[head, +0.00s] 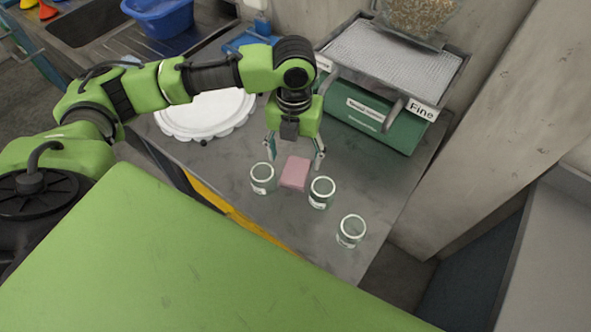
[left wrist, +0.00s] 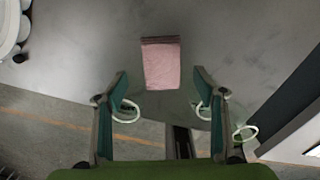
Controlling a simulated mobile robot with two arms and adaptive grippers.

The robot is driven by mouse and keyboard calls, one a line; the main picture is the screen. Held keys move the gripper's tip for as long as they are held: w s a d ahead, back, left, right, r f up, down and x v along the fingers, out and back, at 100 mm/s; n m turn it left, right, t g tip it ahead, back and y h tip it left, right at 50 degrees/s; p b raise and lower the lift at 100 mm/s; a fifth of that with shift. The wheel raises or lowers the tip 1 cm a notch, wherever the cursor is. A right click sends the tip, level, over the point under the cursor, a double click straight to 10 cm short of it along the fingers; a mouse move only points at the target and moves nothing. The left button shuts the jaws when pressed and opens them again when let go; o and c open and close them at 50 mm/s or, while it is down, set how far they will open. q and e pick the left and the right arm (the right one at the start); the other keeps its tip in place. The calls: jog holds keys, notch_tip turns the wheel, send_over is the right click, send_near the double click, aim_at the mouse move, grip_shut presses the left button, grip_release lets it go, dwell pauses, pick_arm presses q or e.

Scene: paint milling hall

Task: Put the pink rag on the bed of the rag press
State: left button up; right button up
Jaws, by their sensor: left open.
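The pink rag (head: 296,173) lies folded flat on the grey table, between two glass jars. It also shows in the left wrist view (left wrist: 161,64), just beyond the fingertips. My left gripper (head: 296,158) points down above the table by the rag. Its fingers are spread apart with nothing between them, as the left wrist view (left wrist: 159,76) also shows. I cannot make out for sure which thing is the rag press or its bed. My right gripper is in neither view.
Glass jars stand left (head: 262,178) and right (head: 322,192) of the rag, and another jar (head: 352,231) nearer the front edge. A green machine (head: 372,125) with a tray marked "Fine" (head: 421,108) stands at the back. A white scalloped disc (head: 190,122) lies left.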

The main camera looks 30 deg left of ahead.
aim_at(296, 169)
pick_arm(q)
jog(key=shift+d+f+p, duration=0.15)
jog(key=shift+f+p, duration=0.4)
jog(key=shift+f, duration=1.7)
jog(key=shift+c, duration=0.4)
jog(key=c, duration=1.1)
jog(key=shift+r, duration=0.1)
